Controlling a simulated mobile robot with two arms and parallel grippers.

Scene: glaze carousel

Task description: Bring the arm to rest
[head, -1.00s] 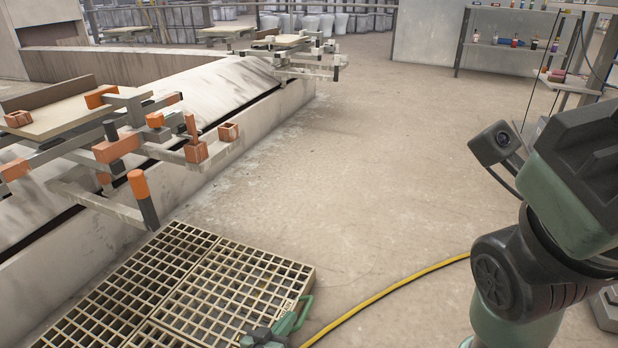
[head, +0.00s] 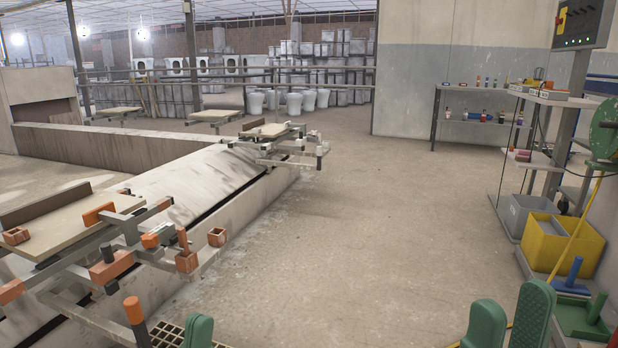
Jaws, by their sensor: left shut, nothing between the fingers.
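My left gripper (head: 198,331) shows only as green fingertips at the bottom edge of the head view, left of centre. Its fingers are together with nothing between them. My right gripper (head: 508,325) shows as two green fingers at the bottom right, pointing up, with a gap between them. It looks open and empty. The rest of both arms is out of view below the frame.
The carousel fixture (head: 110,255), with orange-tipped posts and a board, stands at the left near my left gripper. A yellow bin (head: 568,248), a grey bin (head: 524,217) and a shelf rack (head: 480,121) stand at the right. The middle floor is clear.

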